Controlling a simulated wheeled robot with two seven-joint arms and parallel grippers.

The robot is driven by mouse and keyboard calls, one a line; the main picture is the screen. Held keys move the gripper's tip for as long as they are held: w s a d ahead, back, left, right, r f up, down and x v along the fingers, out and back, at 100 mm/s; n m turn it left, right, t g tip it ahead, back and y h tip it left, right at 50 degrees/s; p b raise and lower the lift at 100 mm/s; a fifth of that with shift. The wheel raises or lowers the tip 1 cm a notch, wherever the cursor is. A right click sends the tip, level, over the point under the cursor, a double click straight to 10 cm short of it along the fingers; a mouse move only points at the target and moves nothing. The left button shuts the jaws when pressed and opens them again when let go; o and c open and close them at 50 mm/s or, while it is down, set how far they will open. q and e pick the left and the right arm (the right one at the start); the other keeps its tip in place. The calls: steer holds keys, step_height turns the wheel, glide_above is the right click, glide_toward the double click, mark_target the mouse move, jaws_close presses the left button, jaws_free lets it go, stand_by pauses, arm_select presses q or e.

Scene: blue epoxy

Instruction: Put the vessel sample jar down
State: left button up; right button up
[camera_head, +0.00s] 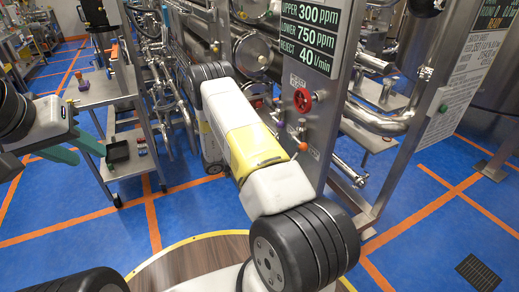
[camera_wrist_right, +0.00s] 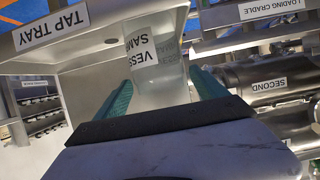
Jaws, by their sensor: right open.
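In the right wrist view, a pale, see-through vessel sample jar (camera_wrist_right: 168,78) with a white label, partly reading "VESS" and "SAM", shows between the fingers of my right gripper (camera_wrist_right: 160,78). Its two green fingers are spread apart, one on each side, with gaps to the jar visible. The jar's exact outline is hard to tell against the pale surface behind. In the head view my right arm reaches into the steel rig, and its gripper is hidden. My left gripper (camera_head: 91,155) is at the left, its green fingers apart, with nothing visible between them.
A ledge labelled "TAP TRAY" (camera_wrist_right: 52,27) is close at the upper left of the wrist view. Steel pipework (camera_wrist_right: 272,82) is at its right. In the head view, a grey cart (camera_head: 105,92) stands near my left gripper, and the steel panel (camera_head: 310,95) stands beside my right arm.

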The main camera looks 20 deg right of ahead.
steer(key=w+v, duration=0.1)
steer(key=v, duration=0.7)
steer(key=w+a+r+n+t+y, duration=0.2)
steer(key=w+a+r+t+y, duration=0.15)
steer(key=w+r, duration=0.35)
steer(key=w+a+r+n+t+y, duration=0.1)
steer(key=w+a+r+t+y, duration=0.2)
steer(key=r, duration=0.6)
steer(key=a+r+n+t+y, duration=0.2)
steer(key=a+r+y, duration=0.1)
steer(key=r, duration=0.4)
steer(key=a+r+n+t+y, duration=0.2)
steer(key=r+y, duration=0.1)
steer(key=r, duration=0.4)
steer(key=s+a+r+n+g+y, duration=0.1)
steer(key=s+a+r+n+y, duration=0.3)
steer(key=s, duration=0.5)
steer(key=s+a+r+n+g+y, duration=0.1)
steer(key=s+r+n, duration=0.2)
steer(key=s+r, duration=0.45)
steer(key=s+d+f+n+g+h, duration=0.1)
steer(key=s+d+f+n, duration=0.1)
steer(key=s, duration=0.8)
steer(key=s+d+f+n+g, duration=0.1)
steer(key=s+d+f+g, duration=0.1)
steer(key=s, duration=0.9)
steer(key=shift+d+n+h, duration=0.3)
steer(key=shift+n+h, duration=0.05)
steer(key=shift+n, duration=0.05)
steer(key=shift+f, duration=0.1)
